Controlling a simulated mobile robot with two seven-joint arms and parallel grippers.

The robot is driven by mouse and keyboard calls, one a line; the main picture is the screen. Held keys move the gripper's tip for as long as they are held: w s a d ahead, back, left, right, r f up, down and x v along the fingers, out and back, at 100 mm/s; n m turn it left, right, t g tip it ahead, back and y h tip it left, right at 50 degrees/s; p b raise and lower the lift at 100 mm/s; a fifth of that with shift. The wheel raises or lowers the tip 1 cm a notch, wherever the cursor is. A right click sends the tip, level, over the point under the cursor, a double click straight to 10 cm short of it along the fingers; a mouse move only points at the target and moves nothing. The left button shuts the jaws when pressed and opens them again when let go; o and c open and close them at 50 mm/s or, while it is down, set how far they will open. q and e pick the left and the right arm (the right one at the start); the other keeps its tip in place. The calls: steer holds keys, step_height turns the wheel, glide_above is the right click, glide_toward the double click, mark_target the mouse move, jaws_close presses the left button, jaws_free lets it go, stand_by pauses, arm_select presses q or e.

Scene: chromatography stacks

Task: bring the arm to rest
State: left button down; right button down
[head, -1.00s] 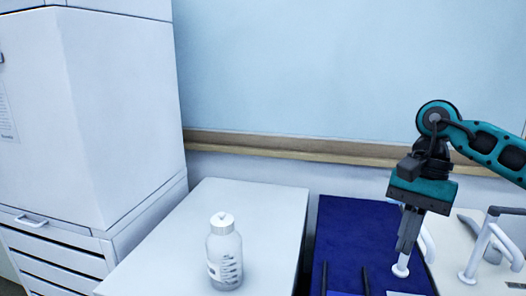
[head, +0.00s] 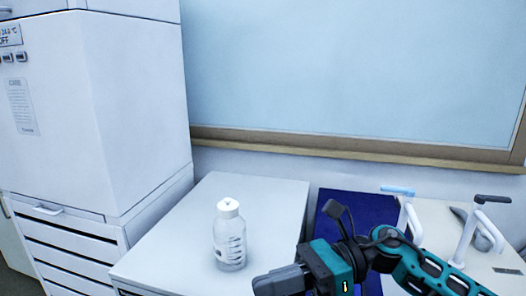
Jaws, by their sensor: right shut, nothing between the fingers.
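My right gripper (head: 284,282) is at the lower middle of the head view, with its arm (head: 430,275) coming in from the lower right. Its fingers point left and are shut with nothing between them. It is in front of the blue mat (head: 345,205) and to the right of the bottle, apart from it in the picture. The arm hides part of the mat. My left gripper does not show.
A clear bottle (head: 229,240) with a white cap stands upright on the white bench (head: 185,240). A large white cabinet (head: 135,110) stands at the left. White stands with handles (head: 468,235) are at the right, behind my arm.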

steer(key=w+d+f+m+t+h, duration=0.1)
steer(key=w+d+f+m+t, duration=0.15)
steer(key=m+t, duration=0.65)
steer(key=w+d+f+m+t+h, duration=0.1)
steer(key=f+m+t, duration=0.3)
steer(key=m, duration=0.9)
steer(key=w+d+f+m+t+h, duration=0.1)
steer(key=d+f+m+t, duration=0.1)
steer(key=m+t, duration=0.75)
steer(key=s+d+f+m+g+h, duration=0.2)
steer(key=s+d+f+m+h, duration=0.1)
steer(key=f+m, duration=0.3)
steer(key=s+d+f+m+g+h, duration=0.2)
steer(key=s+d+f+m+h, duration=0.2)
steer(key=s+f+m, duration=0.2)
steer(key=s+d+f+m+g+h, duration=0.3)
steer(key=s+f+m+h, duration=0.1)
steer(key=f+m, duration=0.4)
steer(key=shift+s+d+f, duration=0.4)
steer(key=shift+f, duration=0.2)
